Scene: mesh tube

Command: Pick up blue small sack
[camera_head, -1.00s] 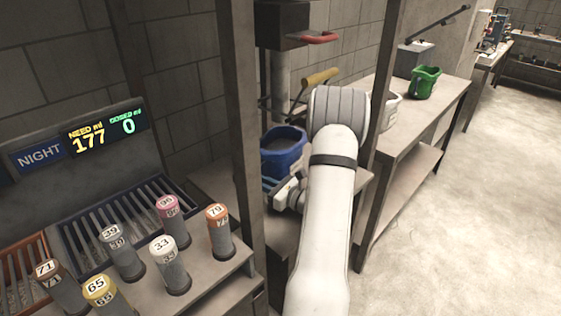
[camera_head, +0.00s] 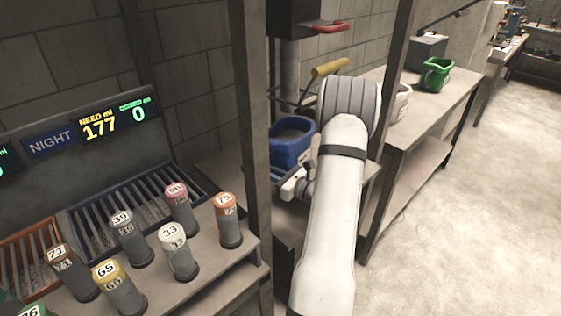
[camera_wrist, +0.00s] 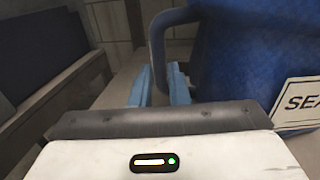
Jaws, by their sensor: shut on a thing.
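A blue container (camera_head: 291,157) with an open top and grey contents is at the shelf behind the posts. No other blue sack shows, so this seems the thing named. In the wrist view, its blue body (camera_wrist: 240,60) fills the right side, with a white label at the lower right. Its loop handle (camera_wrist: 157,42) stands between the light blue fingertips of my gripper (camera_wrist: 161,84). My gripper is shut on this handle. In the head view, the gripper (camera_head: 292,184) is small, at the container's lower front. I cannot tell whether the container's base touches the shelf.
A post (camera_head: 251,120) stands close left of the container. A press with a red lever (camera_head: 329,27) and a yellow handle (camera_head: 330,67) are above it. Several numbered tubes stand at front left. The right floor is clear.

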